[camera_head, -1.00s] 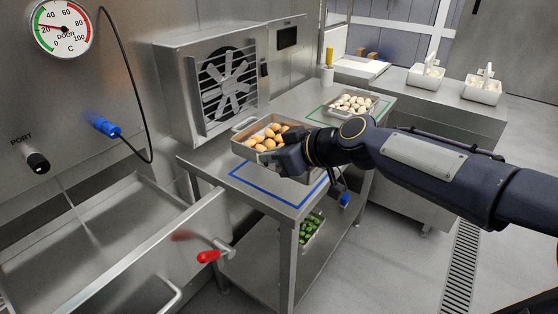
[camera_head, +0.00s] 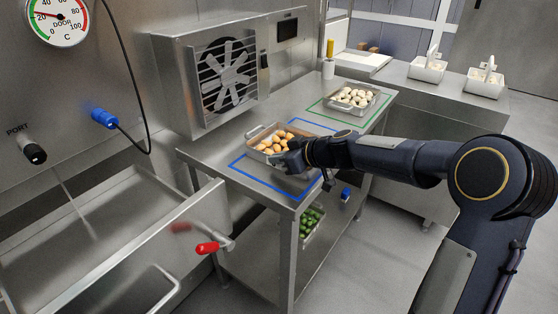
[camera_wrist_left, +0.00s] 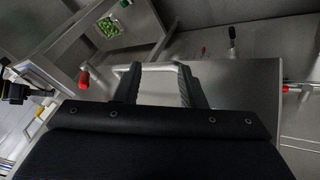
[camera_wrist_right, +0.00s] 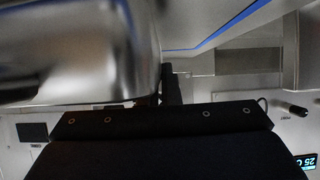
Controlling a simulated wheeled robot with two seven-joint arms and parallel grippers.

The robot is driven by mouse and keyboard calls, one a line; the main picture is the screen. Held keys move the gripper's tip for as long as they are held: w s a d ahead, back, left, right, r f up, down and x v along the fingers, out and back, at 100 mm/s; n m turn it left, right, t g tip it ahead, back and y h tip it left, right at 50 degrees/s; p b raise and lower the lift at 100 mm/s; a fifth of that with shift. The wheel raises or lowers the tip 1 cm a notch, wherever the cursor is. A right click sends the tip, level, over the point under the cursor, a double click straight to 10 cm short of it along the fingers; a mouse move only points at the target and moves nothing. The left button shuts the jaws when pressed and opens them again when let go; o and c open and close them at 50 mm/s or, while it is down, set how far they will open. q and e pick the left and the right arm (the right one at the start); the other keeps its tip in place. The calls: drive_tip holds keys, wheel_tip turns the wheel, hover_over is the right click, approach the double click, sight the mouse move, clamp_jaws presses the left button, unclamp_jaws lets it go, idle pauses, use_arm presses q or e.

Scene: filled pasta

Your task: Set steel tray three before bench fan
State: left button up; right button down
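A steel tray (camera_head: 252,147) of brown-orange filled pasta is over the blue outline (camera_head: 262,183) on the steel bench, before the fan (camera_head: 228,77). It looks level; I cannot tell whether it fully rests on the bench. My right gripper (camera_head: 287,160) is at its near right end and appears shut on its edge. In the right wrist view the tray (camera_wrist_right: 75,50) fills the upper left, hiding one finger. My left gripper (camera_wrist_left: 157,85) is outside the head view; its fingers are apart, with a pale bar showing behind them.
Another tray (camera_head: 374,107) of pale pieces sits in a green outline at the bench's far end. A tray of green pieces (camera_head: 309,225) is on the lower shelf. Two white baskets (camera_head: 427,72) stand on the back counter. A red-handled open chamber (camera_head: 207,248) is at left.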

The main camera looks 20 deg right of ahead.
drive_tip(key=shift+f, duration=0.1)
drive_tip(key=c, duration=2)
unclamp_jaws()
drive_tip(key=shift+c, duration=0.2)
drive_tip(key=o, duration=0.4)
